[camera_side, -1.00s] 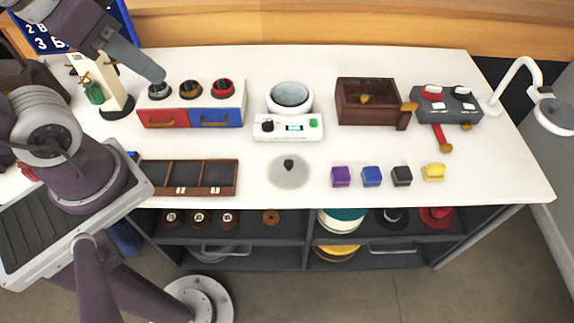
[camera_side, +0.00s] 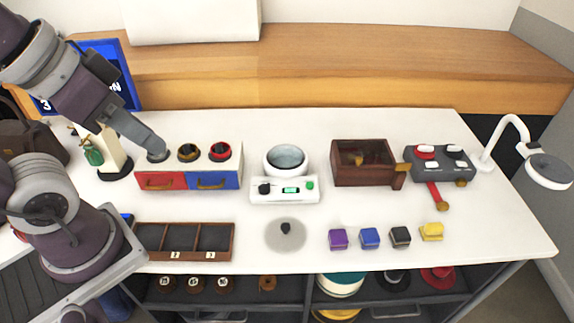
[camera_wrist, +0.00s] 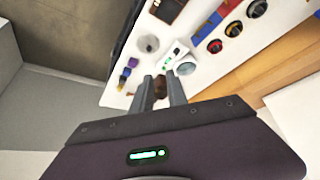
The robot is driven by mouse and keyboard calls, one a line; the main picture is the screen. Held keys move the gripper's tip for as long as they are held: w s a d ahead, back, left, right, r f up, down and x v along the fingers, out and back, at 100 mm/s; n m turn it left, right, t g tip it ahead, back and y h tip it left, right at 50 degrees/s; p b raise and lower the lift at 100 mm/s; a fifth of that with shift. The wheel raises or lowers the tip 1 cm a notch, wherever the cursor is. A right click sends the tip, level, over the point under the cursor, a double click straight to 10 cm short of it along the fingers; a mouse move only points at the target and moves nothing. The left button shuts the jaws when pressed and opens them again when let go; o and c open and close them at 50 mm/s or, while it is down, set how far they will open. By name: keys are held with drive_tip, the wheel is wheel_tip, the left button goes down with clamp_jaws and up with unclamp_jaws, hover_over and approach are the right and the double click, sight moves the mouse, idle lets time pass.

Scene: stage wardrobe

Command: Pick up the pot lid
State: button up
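The pot lid (camera_side: 286,235) is a pale grey disc with a dark knob. It lies flat on the white table, in front of the scale, and shows small in the wrist view (camera_wrist: 148,43). The pot (camera_side: 286,160), white with a grey-blue inside, stands on the scale (camera_side: 285,190). My gripper (camera_side: 156,149) is at the left in the side view, appearing in front of the drawer unit and well apart from the lid. In the wrist view its two fingers (camera_wrist: 160,88) stand apart, with nothing seen held between them.
A divided tray (camera_side: 185,241) lies left of the lid. Purple (camera_side: 338,239), blue, black and yellow blocks lie to its right. Red and blue drawers (camera_side: 190,180) stand behind the tray; a brown box (camera_side: 361,164) stands right of the pot. Table around the lid is clear.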

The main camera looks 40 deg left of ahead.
drive_tip(key=o, duration=0.5)
drive_tip(key=n+g+h, duration=0.2)
drive_tip(key=n+g, duration=0.4)
drive_tip(key=n, duration=1.2)
hover_over(285, 226)
drive_tip(key=a, duration=0.2)
wheel_tip(285, 226, down, 30)
drive_tip(key=f, duration=0.2)
drive_tip(key=d+f, duration=0.1)
drive_tip(key=f, duration=0.3)
drive_tip(key=shift+d+f, duration=0.3)
drive_tip(key=shift+d, duration=0.1)
